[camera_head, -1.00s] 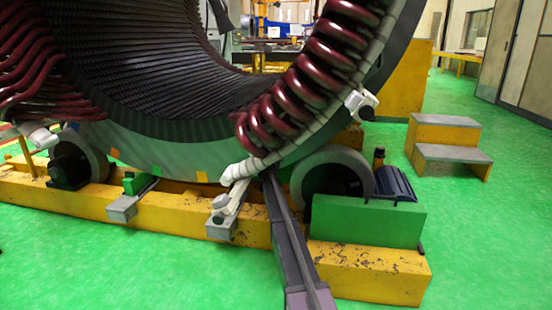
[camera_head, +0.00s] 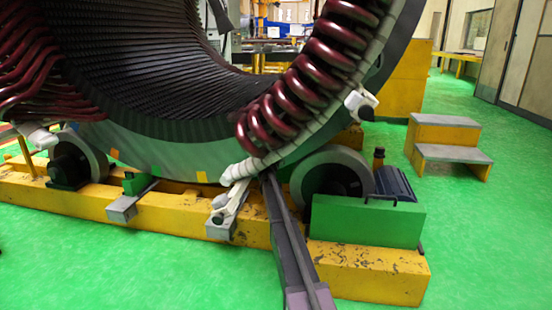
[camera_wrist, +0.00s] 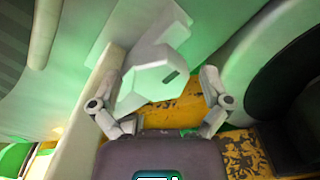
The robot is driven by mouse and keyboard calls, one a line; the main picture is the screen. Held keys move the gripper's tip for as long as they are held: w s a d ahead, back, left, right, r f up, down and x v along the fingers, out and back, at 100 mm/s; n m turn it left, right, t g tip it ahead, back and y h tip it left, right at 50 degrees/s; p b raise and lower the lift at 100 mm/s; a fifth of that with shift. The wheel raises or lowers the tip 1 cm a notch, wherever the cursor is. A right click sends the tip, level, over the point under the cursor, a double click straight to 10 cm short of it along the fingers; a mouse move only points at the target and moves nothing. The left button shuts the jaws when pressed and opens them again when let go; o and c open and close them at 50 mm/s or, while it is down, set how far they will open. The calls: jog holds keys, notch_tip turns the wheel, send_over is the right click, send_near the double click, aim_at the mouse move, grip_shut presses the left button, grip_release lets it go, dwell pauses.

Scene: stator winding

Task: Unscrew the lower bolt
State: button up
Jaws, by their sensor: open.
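In the wrist view, the lower bolt (camera_wrist: 152,82) is a large white hexagonal head with a dark slot, attached to a pale bar. My gripper (camera_wrist: 160,73) is open. One grey finger stands on each side of the head, and I cannot tell whether either touches it. In the head view, white pieces (camera_head: 240,171) show at the lower end of the coil ring, with a slanting white part (camera_head: 230,203) below them. My dark arm reaches up beside them; my fingers are hard to make out there.
The stator (camera_head: 160,158) stands above a yellow beam (camera_head: 365,268). A dark wheel (camera_head: 335,172) and a green block (camera_head: 367,221) are to the right of my arm. A grey block (camera_head: 122,209) lies left. Yellow steps (camera_head: 443,143) stand on open green floor.

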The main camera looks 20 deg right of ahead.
jog(key=v, duration=1.1)
jog(key=shift+s+a, duration=0.15)
jog(key=shift+a, duration=0.05)
jog(key=s+a+m+g+y+p, duration=0.1)
jog(key=s+a+m+g+p, duration=0.35)
jog(key=s+m, duration=0.5)
jog(key=s+a+m+g+p, duration=0.35)
jog(key=s+m+p, duration=0.3)
jog(key=s, duration=0.55)
jog(key=s+a+m+g+y+p, duration=0.45)
jog(key=s+a, duration=0.45)
jog(key=s, duration=0.4)
jog(key=s+a+m+g+y+p, duration=0.4)
jog(key=s+a, duration=0.4)
jog(key=s, duration=0.5)
notch_tip(320, 180, up, 38)
jog(key=t+p, duration=0.1)
jog(key=p, duration=3.6)
jog(key=shift+w+r+m, duration=0.2)
jog(key=shift+m, duration=0.25)
jog(key=shift+t+y, duration=0.25)
